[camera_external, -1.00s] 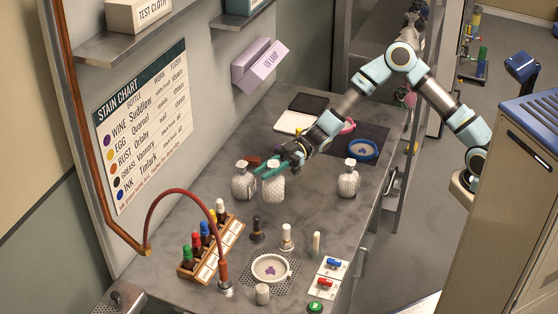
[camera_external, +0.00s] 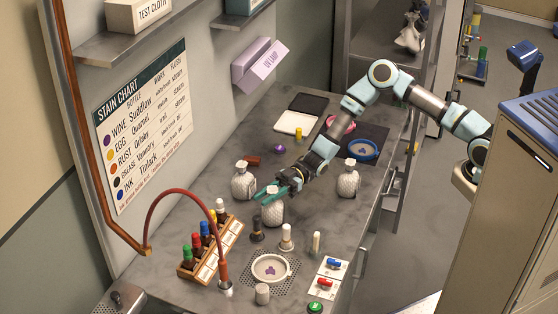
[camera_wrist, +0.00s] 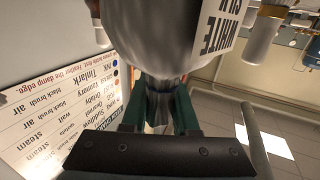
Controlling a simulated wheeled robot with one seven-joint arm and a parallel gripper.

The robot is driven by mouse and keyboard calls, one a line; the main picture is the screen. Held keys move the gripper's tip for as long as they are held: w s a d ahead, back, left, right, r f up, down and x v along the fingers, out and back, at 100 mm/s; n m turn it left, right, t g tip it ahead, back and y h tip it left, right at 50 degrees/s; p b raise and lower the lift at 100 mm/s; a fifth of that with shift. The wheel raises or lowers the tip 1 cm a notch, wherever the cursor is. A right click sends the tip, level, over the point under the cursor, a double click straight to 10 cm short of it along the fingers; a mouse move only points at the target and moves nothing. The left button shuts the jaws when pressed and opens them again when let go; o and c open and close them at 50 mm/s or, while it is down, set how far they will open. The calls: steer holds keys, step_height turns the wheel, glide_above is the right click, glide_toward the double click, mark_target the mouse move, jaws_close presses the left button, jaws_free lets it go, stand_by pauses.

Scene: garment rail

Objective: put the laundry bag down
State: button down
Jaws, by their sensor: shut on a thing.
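My gripper (camera_external: 270,194) is shut on the neck of a white laundry bag (camera_external: 272,213), which hangs upright below the green fingers. In the wrist view the bag (camera_wrist: 160,40) fills the top middle, with a black-lettered white label partly cut off. The bag is over the middle of the grey bench (camera_external: 215,170); I cannot tell whether its base touches the top. A second white bag (camera_external: 243,185) stands just left of and behind it. A third (camera_external: 348,183) stands to the right, apart from my gripper.
A bottle rack (camera_external: 210,258), red hose (camera_external: 180,181) and round dish (camera_external: 270,268) lie nearer the front. A blue dish (camera_external: 363,149) sits at the back right.

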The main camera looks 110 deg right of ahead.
steer(key=shift+f, duration=0.2)
steer(key=c, duration=0.7)
jaws_free()
steer(key=shift+r, duration=0.15)
steer(key=shift+r, duration=0.2)
steer(key=shift+b+v, duration=2.05)
steer(key=shift+v, duration=4)
steer(key=shift+f, duration=0.2)
